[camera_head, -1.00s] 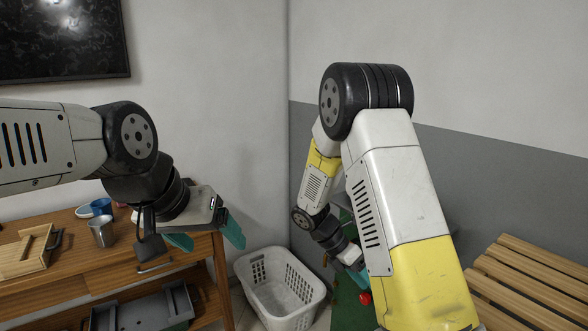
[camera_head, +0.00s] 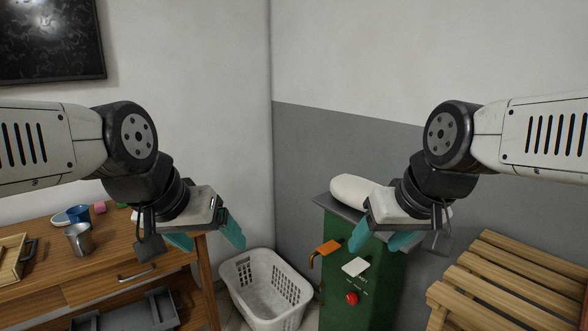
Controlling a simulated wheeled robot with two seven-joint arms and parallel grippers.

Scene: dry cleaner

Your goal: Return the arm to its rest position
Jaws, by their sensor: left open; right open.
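My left gripper (camera_head: 207,238) is at the left in the head view, its teal fingers apart and empty, over the right end of the wooden table. My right gripper (camera_head: 378,238) is at the right, its teal fingers apart and empty, in front of a green machine (camera_head: 385,285). Both arms are bent alike, one on each side of the view, with the grippers at about the same height. The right gripper hides part of the machine's top.
A white basket (camera_head: 265,290) stands on the floor. The machine carries a white padded form (camera_head: 352,188), an orange handle (camera_head: 327,247) and a red button (camera_head: 351,298). A slatted bench (camera_head: 510,285) is at right.

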